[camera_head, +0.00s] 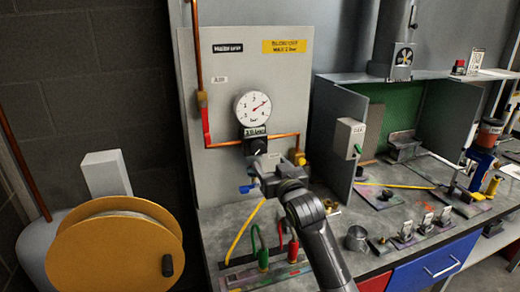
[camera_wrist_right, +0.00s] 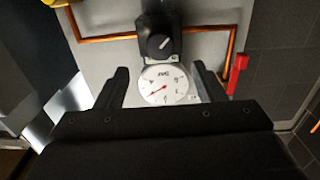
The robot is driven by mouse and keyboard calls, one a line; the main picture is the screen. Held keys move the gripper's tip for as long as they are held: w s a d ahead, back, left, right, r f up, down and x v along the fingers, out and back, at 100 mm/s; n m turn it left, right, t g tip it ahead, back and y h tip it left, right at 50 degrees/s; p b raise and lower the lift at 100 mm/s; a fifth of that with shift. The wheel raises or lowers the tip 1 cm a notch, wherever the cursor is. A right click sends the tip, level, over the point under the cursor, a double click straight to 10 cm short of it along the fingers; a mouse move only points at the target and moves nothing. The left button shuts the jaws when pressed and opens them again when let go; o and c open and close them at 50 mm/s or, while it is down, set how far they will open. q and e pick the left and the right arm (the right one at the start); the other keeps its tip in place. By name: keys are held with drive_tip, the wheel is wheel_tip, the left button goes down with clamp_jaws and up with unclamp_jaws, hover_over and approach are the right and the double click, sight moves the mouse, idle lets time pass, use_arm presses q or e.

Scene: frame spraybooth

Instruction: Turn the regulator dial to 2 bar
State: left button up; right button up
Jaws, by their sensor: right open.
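The regulator dial (camera_head: 257,146) is a black knob below a round white gauge (camera_head: 252,108) on a grey wall panel (camera_head: 205,60). The gauge's red needle points to the upper right in the head view; I cannot read its exact value. In the right wrist view, which looks upside down, the dial (camera_wrist_right: 160,44) shows a pale pointer mark, with the gauge (camera_wrist_right: 163,85) below it. My right gripper (camera_head: 273,164) is open and empty, in front of and just below the dial. In the wrist view its fingers (camera_wrist_right: 160,70) stand apart, not around the dial. My left gripper is not in view.
A copper pipe (camera_head: 197,45) and a red lever (camera_head: 206,127) are left of the gauge; a yellow fitting (camera_head: 297,155) is right. Green and red-handled tools (camera_head: 262,257) stand on the bench below. A grey box (camera_head: 349,137) hangs further right. A yellow reel (camera_head: 110,250) fills the lower left.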

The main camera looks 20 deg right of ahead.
sight(260, 150)
drive_tip(key=w+p, duration=0.1)
drive_tip(key=w, duration=0.6)
drive_tip(key=shift+w+a+r, duration=0.1)
drive_tip(key=shift+w+a, duration=0.05)
drive_tip(key=shift+w, duration=0.2)
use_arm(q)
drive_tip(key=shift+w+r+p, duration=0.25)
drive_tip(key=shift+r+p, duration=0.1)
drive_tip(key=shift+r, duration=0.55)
use_arm(e)
drive_tip(key=shift+w, duration=1.15)
drive_tip(key=c, duration=1)
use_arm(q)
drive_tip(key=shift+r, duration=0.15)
